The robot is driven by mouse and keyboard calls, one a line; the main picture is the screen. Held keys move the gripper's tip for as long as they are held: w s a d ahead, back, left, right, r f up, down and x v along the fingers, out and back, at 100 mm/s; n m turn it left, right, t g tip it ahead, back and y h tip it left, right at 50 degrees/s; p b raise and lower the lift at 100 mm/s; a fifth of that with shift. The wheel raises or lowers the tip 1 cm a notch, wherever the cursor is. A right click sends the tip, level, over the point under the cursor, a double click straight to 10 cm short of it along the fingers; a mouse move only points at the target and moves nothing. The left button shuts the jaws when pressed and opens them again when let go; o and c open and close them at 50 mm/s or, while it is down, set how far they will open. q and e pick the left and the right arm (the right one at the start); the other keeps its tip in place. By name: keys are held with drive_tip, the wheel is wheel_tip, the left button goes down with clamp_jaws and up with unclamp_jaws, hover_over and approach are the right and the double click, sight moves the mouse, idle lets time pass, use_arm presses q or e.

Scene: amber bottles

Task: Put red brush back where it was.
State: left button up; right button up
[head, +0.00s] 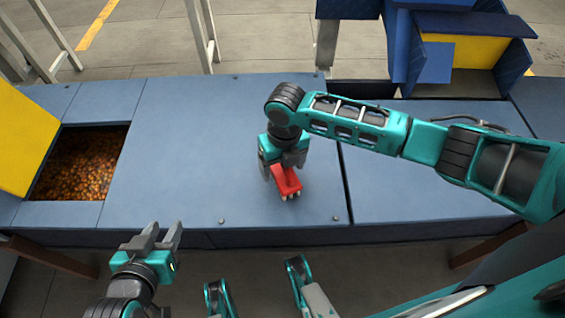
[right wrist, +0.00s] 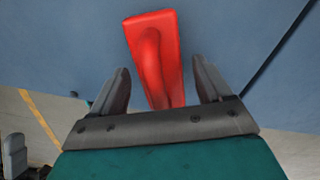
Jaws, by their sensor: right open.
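The red brush (head: 287,183) is on the blue table top (head: 200,140), near its front edge, with pale bristles just showing at its near end. My right gripper (head: 283,166) is directly over it, pointing down. In the right wrist view the brush (right wrist: 155,55) lies between the two open fingers (right wrist: 161,85), with a gap on each side, so it is not clamped. My left gripper (head: 163,236) is in front of the table at the lower left, its fingers apart and empty.
A square opening full of amber bottles (head: 80,165) is at the left of the table, beside a yellow panel (head: 20,140). Blue and yellow bins (head: 465,50) stand behind at the right. A dark seam crosses the table right of the brush. The table's middle is clear.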

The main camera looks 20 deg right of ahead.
drive_tip(key=r+p, duration=0.3)
drive_tip(key=r, duration=0.8)
drive_tip(key=shift+d+r+p, duration=0.15)
drive_tip(key=shift+d+p, duration=0.05)
drive_tip(key=shift+p, duration=0.2)
drive_tip(key=shift+r, duration=0.35)
drive_tip(key=shift+a, duration=0.15)
drive_tip(key=s+a+f+m+t+y, duration=0.2)
drive_tip(key=a+m+y, duration=0.15)
drive_tip(key=m, duration=0.45)
drive_tip(key=s+a+f+m+t+y, duration=0.25)
drive_tip(key=a+m, duration=0.25)
drive_tip(key=m, duration=0.3)
drive_tip(key=s+d+m+t+h, duration=0.1)
drive_tip(key=s+d+m+t, duration=0.1)
drive_tip(key=d+m, duration=0.3)
drive_tip(key=s+d+f+m+t+h, duration=0.1)
drive_tip(key=d+m, duration=0.5)
drive_tip(key=m, duration=0.7)
drive_tip(key=s+t+h, duration=0.1)
drive_tip(key=s+t, duration=0.1)
drive_tip(key=t, duration=0.1)
drive_tip(key=shift+s, duration=0.15)
